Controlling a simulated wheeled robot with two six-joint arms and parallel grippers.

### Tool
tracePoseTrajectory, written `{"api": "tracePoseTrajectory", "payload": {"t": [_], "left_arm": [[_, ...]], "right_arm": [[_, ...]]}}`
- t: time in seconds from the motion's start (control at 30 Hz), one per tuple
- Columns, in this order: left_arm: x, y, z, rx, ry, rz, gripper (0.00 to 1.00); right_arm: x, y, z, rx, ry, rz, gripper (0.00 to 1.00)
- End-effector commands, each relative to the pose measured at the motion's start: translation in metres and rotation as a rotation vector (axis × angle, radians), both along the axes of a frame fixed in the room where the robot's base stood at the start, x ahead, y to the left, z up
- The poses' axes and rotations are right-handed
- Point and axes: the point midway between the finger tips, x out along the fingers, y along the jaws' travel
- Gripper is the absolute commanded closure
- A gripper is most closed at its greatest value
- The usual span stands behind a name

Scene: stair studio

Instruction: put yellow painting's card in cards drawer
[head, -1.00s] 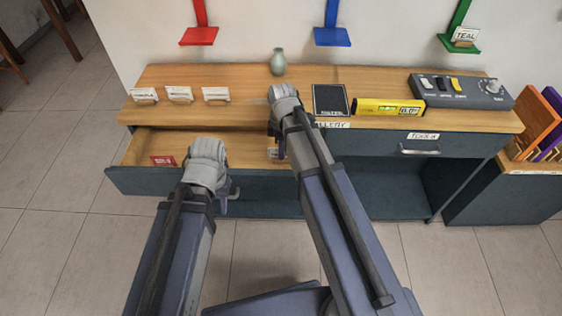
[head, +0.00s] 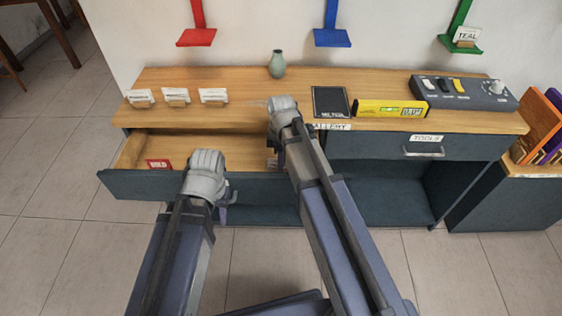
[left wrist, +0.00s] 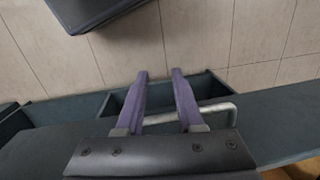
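The left drawer (head: 130,183) under the wooden counter is pulled open. A red-framed card (head: 159,164) lies inside it at the left, and a pale card (head: 271,162) is partly hidden by my right arm. My left gripper (head: 223,203) is at the drawer's front; in the left wrist view its purple fingers (left wrist: 158,74) are apart, beside the grey handle bar (left wrist: 218,108). My right gripper (head: 276,150) is over the drawer's right part; its fingers are mostly hidden. Three white cards in wooden holders (head: 176,96) stand on the counter at left. I see no yellow painting.
A green vase (head: 277,64), dark board (head: 330,101), yellow level (head: 390,108) and switch panel (head: 464,93) stand on the counter. The TOOLS drawer (head: 460,147) is shut. Red (head: 196,38), blue (head: 332,38) and green (head: 460,47) ledges hang behind; a TEAL card (head: 466,34) sits on the green one.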

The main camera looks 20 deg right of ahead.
Motion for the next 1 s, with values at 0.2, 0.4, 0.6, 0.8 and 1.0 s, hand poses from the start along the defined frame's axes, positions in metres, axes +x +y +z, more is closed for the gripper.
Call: {"api": "tracePoseTrajectory", "payload": {"t": [0.2,0.4,0.6,0.8,1.0], "left_arm": [[0.0,0.0,0.0,0.0,0.0,0.0,0.63],[0.0,0.0,0.001,0.0,0.0,0.0,0.63],[0.0,0.0,0.012,0.0,0.0,0.0,0.63],[0.0,0.0,0.036,0.0,0.0,0.0,0.63],[0.0,0.0,0.068,0.0,0.0,0.0,0.63]], "right_arm": [[0.0,0.0,0.0,0.0,0.0,0.0,0.64],[0.0,0.0,0.001,0.0,0.0,0.0,0.64],[0.0,0.0,0.012,0.0,0.0,0.0,0.64],[0.0,0.0,0.036,0.0,0.0,0.0,0.64],[0.0,0.0,0.068,0.0,0.0,0.0,0.64]]}}
